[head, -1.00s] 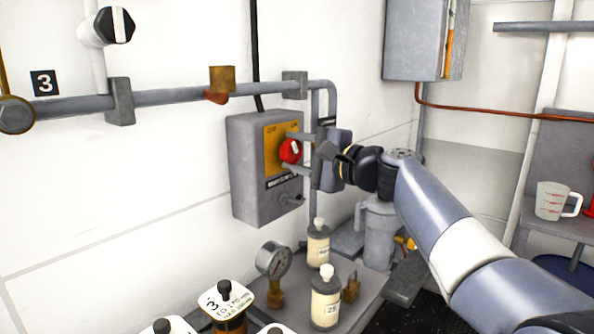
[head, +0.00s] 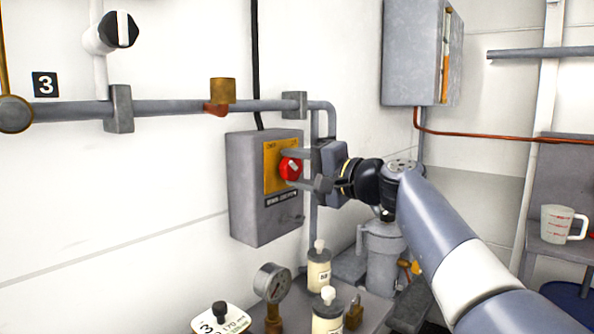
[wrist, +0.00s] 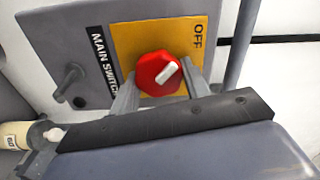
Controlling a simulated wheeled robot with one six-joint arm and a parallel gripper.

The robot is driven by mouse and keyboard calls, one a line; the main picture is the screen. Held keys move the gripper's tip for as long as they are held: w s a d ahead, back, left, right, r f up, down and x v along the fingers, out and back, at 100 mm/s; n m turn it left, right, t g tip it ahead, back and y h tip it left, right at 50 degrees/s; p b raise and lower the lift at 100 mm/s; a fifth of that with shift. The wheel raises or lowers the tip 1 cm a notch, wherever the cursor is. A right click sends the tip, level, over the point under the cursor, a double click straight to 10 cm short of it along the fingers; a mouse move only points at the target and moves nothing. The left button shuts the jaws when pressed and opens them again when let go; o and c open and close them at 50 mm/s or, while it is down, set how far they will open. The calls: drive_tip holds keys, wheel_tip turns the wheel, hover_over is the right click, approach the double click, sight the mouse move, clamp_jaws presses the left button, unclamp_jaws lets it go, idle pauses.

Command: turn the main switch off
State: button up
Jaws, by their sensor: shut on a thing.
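The main switch is a red round knob (head: 290,168) with a white mark, on a yellow plate (head: 271,160) on a grey wall box (head: 252,190). My gripper (head: 288,169) reaches it from the right, with one finger above the knob and one below. In the wrist view the red knob (wrist: 152,66) sits between the two fingers of my gripper (wrist: 159,84), which is shut on it. The knob's white mark slants toward the OFF label (wrist: 197,36) at the upper right. The MAIN SWITCH label (wrist: 103,60) is partly covered.
A pipe (head: 170,107) runs along the wall above the box. Below stand a pressure gauge (head: 272,282), two capped bottles (head: 318,270) and a padlock (head: 354,313). A grey cabinet (head: 412,55) hangs at the upper right. A measuring cup (head: 557,224) stands at the right.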

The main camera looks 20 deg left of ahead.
drive_tip(key=shift+f, duration=0.1)
drive_tip(key=o, duration=1)
drive_tip(key=shift+d, duration=0.1)
drive_tip(key=b+v, duration=0.1)
drive_tip(key=v, duration=0.9)
drive_tip(key=shift+s+d, duration=0.15)
drive_tip(key=shift+d, duration=0.15)
drive_tip(key=p+x, duration=0.1)
drive_tip(key=x, duration=1)
drive_tip(key=shift+p, duration=0.3)
drive_tip(key=shift+m, duration=0.3)
